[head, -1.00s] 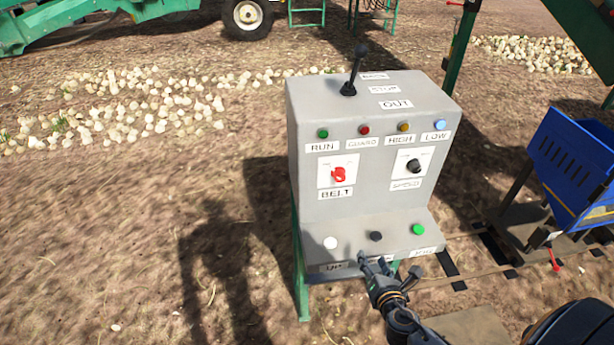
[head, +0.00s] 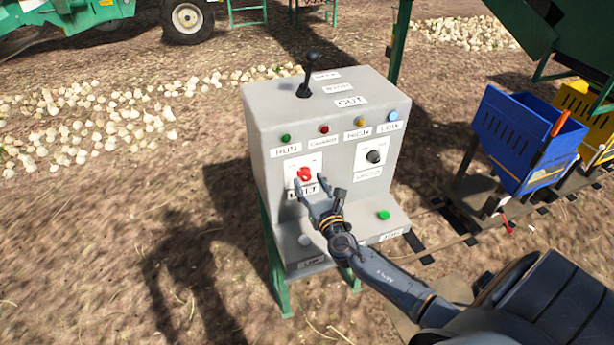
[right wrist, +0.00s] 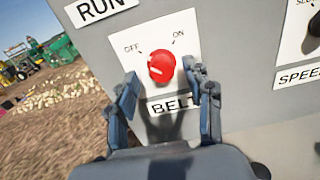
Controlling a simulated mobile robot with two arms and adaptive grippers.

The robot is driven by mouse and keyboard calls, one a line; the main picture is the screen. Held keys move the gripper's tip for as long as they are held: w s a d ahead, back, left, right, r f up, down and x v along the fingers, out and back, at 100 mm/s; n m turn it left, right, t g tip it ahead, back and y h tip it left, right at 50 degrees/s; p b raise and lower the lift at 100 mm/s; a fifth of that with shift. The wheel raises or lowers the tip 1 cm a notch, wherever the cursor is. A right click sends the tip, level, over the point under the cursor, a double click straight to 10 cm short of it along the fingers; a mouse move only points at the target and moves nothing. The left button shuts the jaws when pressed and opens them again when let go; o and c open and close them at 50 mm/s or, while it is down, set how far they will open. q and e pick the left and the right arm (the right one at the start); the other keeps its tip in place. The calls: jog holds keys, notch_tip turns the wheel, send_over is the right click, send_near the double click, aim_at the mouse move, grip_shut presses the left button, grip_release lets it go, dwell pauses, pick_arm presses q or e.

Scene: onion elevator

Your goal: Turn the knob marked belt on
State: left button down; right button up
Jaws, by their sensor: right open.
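The red belt knob (head: 304,174) sits on a white plate on the front of the grey control box (head: 262,125). In the right wrist view the red knob (right wrist: 161,66) shows between the OFF and ON marks, above the BELT label (right wrist: 172,103). Its exact pointing direction is hard to tell. My right gripper (head: 310,188) is open just in front of and below the knob. In the right wrist view its fingers (right wrist: 160,80) stand on either side, with the knob between and slightly beyond the tips. No contact is clear. My left gripper is out of view.
A black speed knob (head: 374,156) sits to the right on the box. A black lever (head: 308,75) rises from the top. A blue bin (head: 520,140) stands at right.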

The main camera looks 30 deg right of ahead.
jog(key=shift+x, duration=1.2)
grip_shut()
